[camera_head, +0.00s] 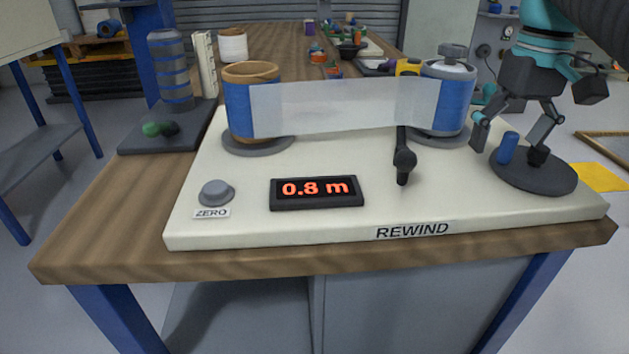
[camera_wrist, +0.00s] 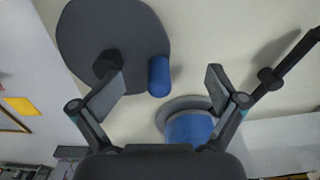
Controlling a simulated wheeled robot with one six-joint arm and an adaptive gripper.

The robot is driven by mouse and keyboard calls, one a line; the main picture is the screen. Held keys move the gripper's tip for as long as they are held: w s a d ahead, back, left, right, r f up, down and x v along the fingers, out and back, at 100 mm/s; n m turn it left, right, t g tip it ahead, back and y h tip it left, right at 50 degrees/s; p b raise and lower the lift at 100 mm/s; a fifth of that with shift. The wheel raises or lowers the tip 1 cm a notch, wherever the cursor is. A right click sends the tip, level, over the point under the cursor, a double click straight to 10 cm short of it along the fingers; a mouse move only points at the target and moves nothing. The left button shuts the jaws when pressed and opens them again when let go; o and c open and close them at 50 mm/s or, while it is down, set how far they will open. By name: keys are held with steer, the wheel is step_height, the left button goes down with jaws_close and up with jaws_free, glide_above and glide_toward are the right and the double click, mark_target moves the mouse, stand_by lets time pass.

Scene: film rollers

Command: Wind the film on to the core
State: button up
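The winding machine (camera_head: 240,222) is a cream base labelled REWIND. A brown core (camera_head: 252,70) with blue film around it stands at left, and a blue roll (camera_head: 452,105) stands at right. A pale film strip (camera_head: 345,105) spans between them. The display (camera_head: 317,190) reads 0.8 m. A dark crank disc (camera_head: 533,178) with an upright blue handle (camera_head: 508,147) is at right. My gripper (camera_head: 508,138) is open with its fingers on either side of the handle. In the wrist view the handle (camera_wrist: 159,75) lies between the open fingers (camera_wrist: 160,90), apart from both.
A black lever (camera_head: 404,160) stands near the right roll. A grey ZERO button (camera_head: 216,192) is at the front left. A dark stand (camera_head: 165,130) with a grey-blue stack and a green knob is left of the base. Cluttered items lie further back on the wooden table (camera_head: 110,235).

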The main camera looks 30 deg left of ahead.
steer(key=shift+r+p, duration=1.55)
steer(key=shift+r, duration=1.8)
steer(key=shift+d, duration=0.1)
steer(key=shift+s+d+f, duration=0.15)
steer(key=shift+s+d, duration=0.05)
steer(key=shift+s, duration=0.05)
steer(key=s+d+f+m+t, duration=0.2)
steer(key=s+d+f, duration=0.4)
steer(key=s+f, duration=0.3)
steer(key=s+d+f+m+t, duration=0.3)
steer(key=s+d+f, duration=0.4)
steer(key=f, duration=0.6)
steer(key=shift+s+d+f+m+t, duration=0.2)
steer(key=shift+s+f+m+t, duration=0.1)
steer(key=shift+s+m, duration=0.75)
